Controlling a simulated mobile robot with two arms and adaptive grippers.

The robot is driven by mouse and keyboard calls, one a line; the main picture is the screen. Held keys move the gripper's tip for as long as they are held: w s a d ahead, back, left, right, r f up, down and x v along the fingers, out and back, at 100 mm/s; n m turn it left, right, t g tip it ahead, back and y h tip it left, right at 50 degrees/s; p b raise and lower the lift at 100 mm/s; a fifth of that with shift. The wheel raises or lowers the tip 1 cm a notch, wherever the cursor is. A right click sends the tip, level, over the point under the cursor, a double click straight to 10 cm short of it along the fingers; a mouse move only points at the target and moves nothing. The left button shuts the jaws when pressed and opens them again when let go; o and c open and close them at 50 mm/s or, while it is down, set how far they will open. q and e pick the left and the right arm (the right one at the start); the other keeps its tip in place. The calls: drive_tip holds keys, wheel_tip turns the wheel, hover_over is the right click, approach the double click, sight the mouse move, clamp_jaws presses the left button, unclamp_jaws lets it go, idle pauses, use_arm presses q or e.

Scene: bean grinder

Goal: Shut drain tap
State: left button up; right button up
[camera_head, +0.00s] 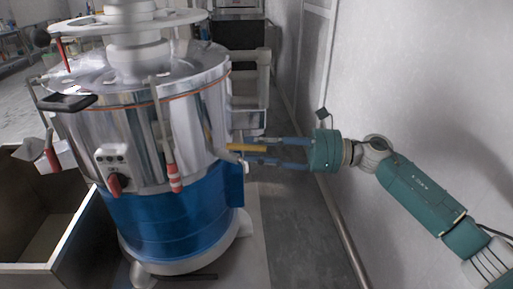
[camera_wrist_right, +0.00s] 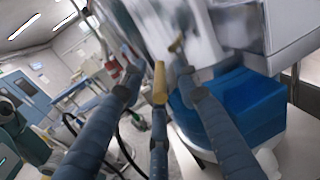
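The drain tap's yellow handle (camera_head: 246,148) sticks out sideways from the right side of the large steel drum (camera_head: 130,120), just above its blue lower part. My right gripper (camera_head: 250,151) reaches in from the right, with its blue fingers spread above and below the handle. In the right wrist view the yellow handle (camera_wrist_right: 160,83) lies between the spread fingers of my right gripper (camera_wrist_right: 159,78), in line with the middle finger. Whether any finger touches it I cannot tell. My left gripper is not in view.
Red-tipped levers (camera_head: 174,178) and a small control box (camera_head: 114,165) sit on the drum's front. An open bin (camera_head: 30,268) stands at the left. A pale wall (camera_head: 420,80) runs along the right, with a narrow strip of bare floor beside the drum.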

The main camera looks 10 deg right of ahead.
drive_tip(key=shift+f, duration=0.1)
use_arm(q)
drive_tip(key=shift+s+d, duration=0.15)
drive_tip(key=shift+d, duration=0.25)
use_arm(e)
drive_tip(key=v, duration=1.2)
drive_tip(key=shift+c, duration=0.5)
